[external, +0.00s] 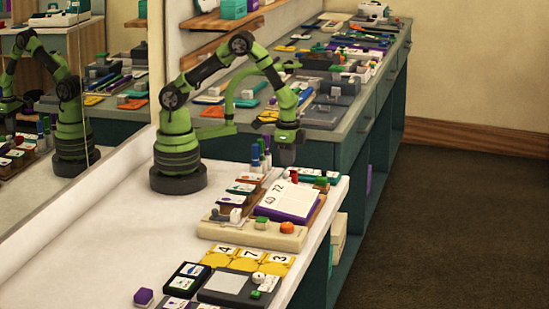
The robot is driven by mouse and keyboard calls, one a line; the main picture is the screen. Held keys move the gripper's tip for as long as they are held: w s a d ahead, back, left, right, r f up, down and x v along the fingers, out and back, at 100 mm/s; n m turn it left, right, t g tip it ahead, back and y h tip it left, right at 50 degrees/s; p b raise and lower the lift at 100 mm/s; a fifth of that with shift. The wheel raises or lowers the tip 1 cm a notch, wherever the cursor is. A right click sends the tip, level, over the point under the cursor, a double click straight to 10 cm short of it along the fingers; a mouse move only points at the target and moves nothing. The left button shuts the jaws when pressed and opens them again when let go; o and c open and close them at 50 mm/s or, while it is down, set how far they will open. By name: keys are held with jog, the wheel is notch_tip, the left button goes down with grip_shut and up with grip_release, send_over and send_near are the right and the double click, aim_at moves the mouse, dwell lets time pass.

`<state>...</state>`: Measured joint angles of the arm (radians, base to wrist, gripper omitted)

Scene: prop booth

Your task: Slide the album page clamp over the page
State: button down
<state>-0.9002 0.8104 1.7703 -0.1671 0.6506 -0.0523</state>
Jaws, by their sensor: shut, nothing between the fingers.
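An open album with a white page (289,199) and a purple edge (290,217) lies on the white counter. The page bears the marks 43 and 72 near its left side. A small red piece (293,177) stands at the page's far edge; I cannot tell whether it is the page clamp. My gripper (287,159) points down above and beyond the album's far side, apart from the page. It is shut and empty. Its fingers are small and dark in this view.
A beige block (252,231) with an orange knob stands in front of the album. Upright blue-capped tubes (261,155) and a row of cards (241,187) are to its left. Yellow number tiles (248,258) lie nearer. A mirror is at left; the white counter's left part is clear.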

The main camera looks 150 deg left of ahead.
jog(key=shift+f, duration=1.7)
jog(key=shift+w+d, duration=0.55)
jog(key=shift+r, duration=0.15)
jog(key=shift+s+a+r, duration=0.1)
jog(key=shift+r, duration=1.35)
jog(key=shift+s+a+r, duration=0.1)
jog(key=shift+r, duration=1.35)
jog(key=shift+w, duration=0.1)
